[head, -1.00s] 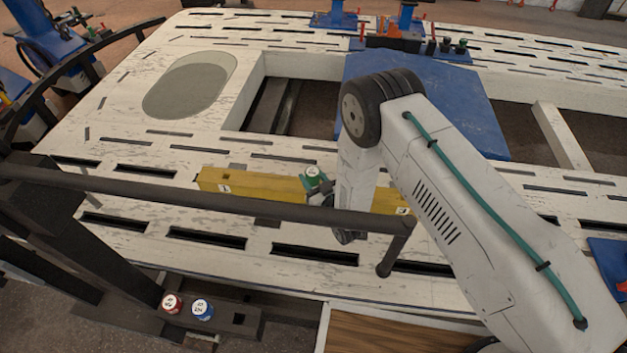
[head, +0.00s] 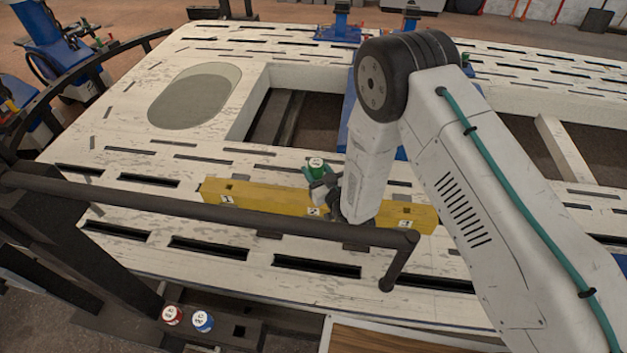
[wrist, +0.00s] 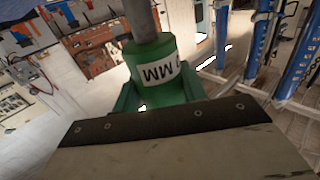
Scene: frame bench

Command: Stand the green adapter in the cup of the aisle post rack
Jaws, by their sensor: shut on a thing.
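The green adapter (head: 317,170) has a pale marked top and is held above the yellow bar in the head view. In the wrist view the adapter (wrist: 158,72) shows a green body, a white label and a grey shank. My gripper (head: 322,184) is shut on it; my arm hides part of the grip. A dark rack (head: 262,326) at the bottom left, by a dark post, appears to be the aisle post rack. A small dark opening (head: 239,331) shows in it, right of the red and blue pieces; I cannot tell if this is the cup.
A red piece (head: 172,315) and a blue piece (head: 203,320) stand in the dark rack. A dark rail (head: 200,212) crosses between the bench and rack. The yellow numbered bar (head: 270,198) lies on the slotted white bench (head: 130,235).

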